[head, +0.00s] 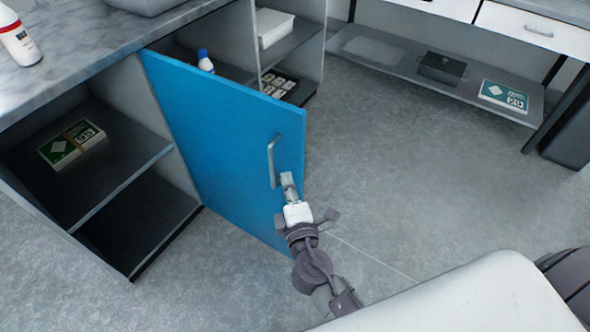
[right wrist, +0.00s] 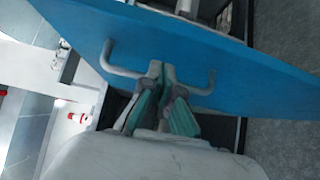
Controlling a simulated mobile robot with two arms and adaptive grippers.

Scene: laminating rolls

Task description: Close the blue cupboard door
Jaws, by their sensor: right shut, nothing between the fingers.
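The blue cupboard door (head: 215,130) stands open, swung out from the cabinet under the marble-look worktop. Its hinge side is at the left, against the cabinet. The curved metal handle (head: 271,160) is near its free edge. My right gripper (head: 287,179) is at the door's outer face, just below and right of the handle. In the right wrist view, its shut fingers (right wrist: 162,69) overlap the middle of the handle (right wrist: 130,72), in front of the blue door (right wrist: 235,50). Nothing is between the fingers. I cannot tell whether they touch the handle or door. My left gripper is not in view.
The open compartment behind the door holds a blue-capped bottle (head: 205,62). A green-and-white pack (head: 71,143) lies on the left shelf. The grey floor (head: 420,160) to the right is clear.

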